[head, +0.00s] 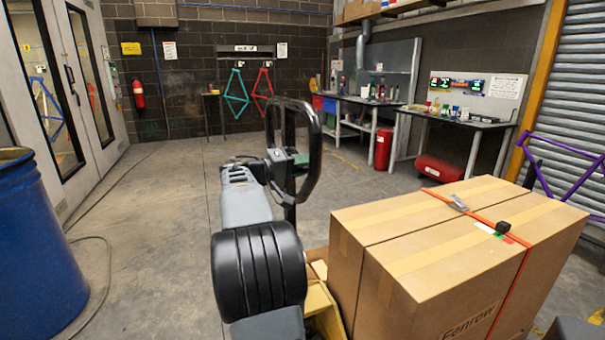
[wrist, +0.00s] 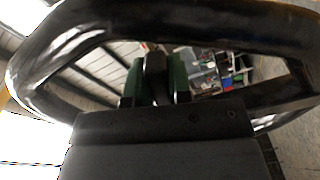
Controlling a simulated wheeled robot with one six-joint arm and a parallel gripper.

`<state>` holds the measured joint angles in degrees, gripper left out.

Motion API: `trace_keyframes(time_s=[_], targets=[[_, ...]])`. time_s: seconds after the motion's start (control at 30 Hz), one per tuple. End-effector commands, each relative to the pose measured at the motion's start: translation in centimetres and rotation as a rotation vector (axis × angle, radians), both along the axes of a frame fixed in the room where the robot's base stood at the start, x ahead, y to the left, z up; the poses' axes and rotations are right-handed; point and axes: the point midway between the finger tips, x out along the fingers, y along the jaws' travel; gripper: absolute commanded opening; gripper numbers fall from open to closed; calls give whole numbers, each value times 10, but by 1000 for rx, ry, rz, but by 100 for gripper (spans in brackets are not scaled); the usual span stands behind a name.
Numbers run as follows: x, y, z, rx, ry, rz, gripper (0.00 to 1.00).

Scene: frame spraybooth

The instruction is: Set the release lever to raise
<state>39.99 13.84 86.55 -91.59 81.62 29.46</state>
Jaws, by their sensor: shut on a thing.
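The pallet truck's black loop handle (head: 314,150) stands upright in the middle of the head view. It frames the wrist view as a thick black ring (wrist: 190,18). The release lever (wrist: 155,80) is a dark, narrow piece inside the loop. My gripper (wrist: 155,88) has its two green-padded fingers on either side of the lever, shut on it. In the head view my gripper (head: 290,160) reaches into the loop, and my arm hides much of the lever there. I cannot tell the lever's exact setting.
A strapped cardboard box (head: 450,265) sits close on the right, above the truck's yellow frame (head: 322,308). A blue drum (head: 38,250) stands at left, with a hose (head: 108,260) on the floor. Workbenches (head: 365,100) line the back right. The floor behind the handle is clear.

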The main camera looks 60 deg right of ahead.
Motion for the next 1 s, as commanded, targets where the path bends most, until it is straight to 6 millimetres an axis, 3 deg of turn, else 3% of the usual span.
trace_keyframes(time_s=[0.27,0.3,0.57,0.87,1.0], targets=[[0,0,0,-1,-2,1,0],[0,0,0,-1,-2,1,20],[0,0,0,0,-1,1,45],[2,3,0,0,-1,1,45],[11,17,0,0,-1,3,45]])
